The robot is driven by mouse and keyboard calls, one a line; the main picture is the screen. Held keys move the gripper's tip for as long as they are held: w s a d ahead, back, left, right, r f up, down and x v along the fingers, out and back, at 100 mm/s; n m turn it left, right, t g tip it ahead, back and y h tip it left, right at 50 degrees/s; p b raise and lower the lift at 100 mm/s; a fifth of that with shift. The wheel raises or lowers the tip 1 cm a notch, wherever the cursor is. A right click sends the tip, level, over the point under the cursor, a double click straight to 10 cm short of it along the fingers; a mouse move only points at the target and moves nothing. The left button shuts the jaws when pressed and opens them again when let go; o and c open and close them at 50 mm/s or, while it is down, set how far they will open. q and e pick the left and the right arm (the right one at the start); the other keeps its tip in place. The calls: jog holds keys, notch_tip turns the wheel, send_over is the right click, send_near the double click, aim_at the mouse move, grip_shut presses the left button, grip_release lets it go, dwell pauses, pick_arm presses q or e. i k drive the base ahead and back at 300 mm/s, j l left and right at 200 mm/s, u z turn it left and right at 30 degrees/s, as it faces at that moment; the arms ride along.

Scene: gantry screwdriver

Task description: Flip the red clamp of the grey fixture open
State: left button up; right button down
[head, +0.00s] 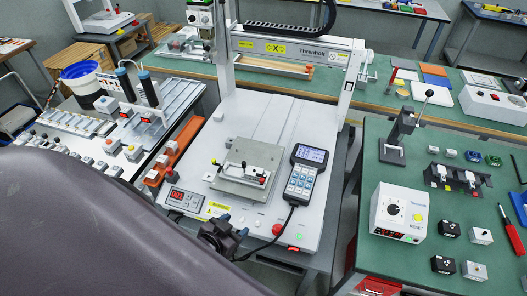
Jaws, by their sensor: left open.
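The grey fixture (232,187) is a flat plate on the white bed of the gantry machine, in the middle of the head view. A pale clamping part lies along its top. My right gripper is out of view.
A handheld controller (304,173) with a cable stands right of the fixture. A box with a red display (186,199) is at its left. The gantry post (349,80) and beam (290,48) rise behind. A green bench (400,180) with devices is at the right.

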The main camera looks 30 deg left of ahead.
aim_at(264, 177)
jog(key=j+u, duration=0.1)
jog(key=u, duration=0.25)
jog(key=j+u, duration=0.15)
jog(key=u, duration=0.2)
jog(key=j+u, duration=0.1)
jog(key=u, duration=0.25)
